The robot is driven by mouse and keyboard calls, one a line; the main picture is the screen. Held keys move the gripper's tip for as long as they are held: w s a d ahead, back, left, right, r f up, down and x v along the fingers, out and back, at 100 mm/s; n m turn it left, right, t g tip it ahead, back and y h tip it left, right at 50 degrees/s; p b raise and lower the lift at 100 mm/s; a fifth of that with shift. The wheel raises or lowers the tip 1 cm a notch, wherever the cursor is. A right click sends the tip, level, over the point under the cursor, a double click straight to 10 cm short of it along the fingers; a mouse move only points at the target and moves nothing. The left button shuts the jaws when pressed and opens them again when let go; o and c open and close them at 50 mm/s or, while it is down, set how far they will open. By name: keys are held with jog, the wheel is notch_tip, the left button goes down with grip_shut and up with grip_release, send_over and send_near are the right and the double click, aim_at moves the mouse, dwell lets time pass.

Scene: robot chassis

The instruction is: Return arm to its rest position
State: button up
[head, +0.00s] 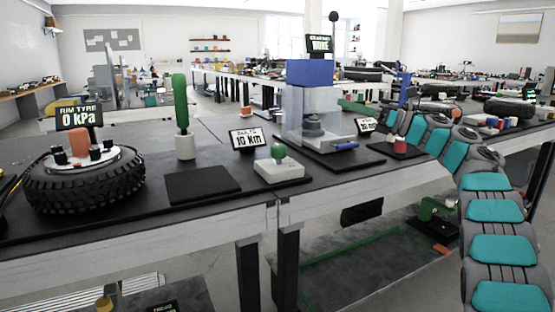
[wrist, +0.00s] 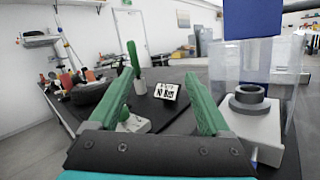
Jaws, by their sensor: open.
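My arm (head: 483,210), grey with teal panels, rises at the right of the head view and bends left over the bench. My gripper (wrist: 148,76) shows in the wrist view with two green fingers spread wide apart and nothing between them. In the head view, its green fingers show only in part, behind and right of the clear-walled box with a blue top (head: 310,72). In the wrist view, this box (wrist: 252,18) stands close to the right of the right finger; I cannot tell whether they touch.
A red part (head: 400,146) is near my arm. The floor in front is partly clear.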

jog(key=w+d+r+m+t+h, duration=0.4)
jog(key=w+r+m+t+h, duration=0.2)
jog(key=r+m+t, duration=0.55)
jog(key=d+f+m+t+h, duration=0.2)
jog(key=d+m+h, duration=0.5)
jog(key=m+h, duration=0.45)
jog(key=s+d+f+m+g+h, duration=0.3)
jog(key=s+f+m+g+h, duration=0.1)
jog(key=s+f+m, duration=0.3)
jog(key=s+d+f+m+g+h, duration=0.25)
jog(key=s+f+m+g, duration=0.2)
jog(key=f+m, duration=0.35)
jog(key=s+a+f+m+g+y, duration=0.1)
jog(key=s+a+f+m+g, duration=0.3)
jog(key=s+f, duration=0.8)
jog(key=s+a+f+m+g+y, duration=0.15)
jog(key=s+a+f+g, duration=0.35)
jog(key=s+f, duration=0.7)
jog(key=s+a+f+g+y, duration=0.1)
jog(key=s+a, duration=0.3)
jog(key=s, duration=0.5)
jog(key=s+a+f+m+g+y, duration=0.1)
jog(key=s+a+f+g, duration=0.2)
jog(key=s, duration=0.6)
jog(key=s+a+f+m+g+y, duration=0.1)
jog(key=s+a+f, duration=0.3)
jog(key=s, duration=0.5)
jog(key=shift+a+g, duration=0.35)
jog(key=shift+g, duration=0.45)
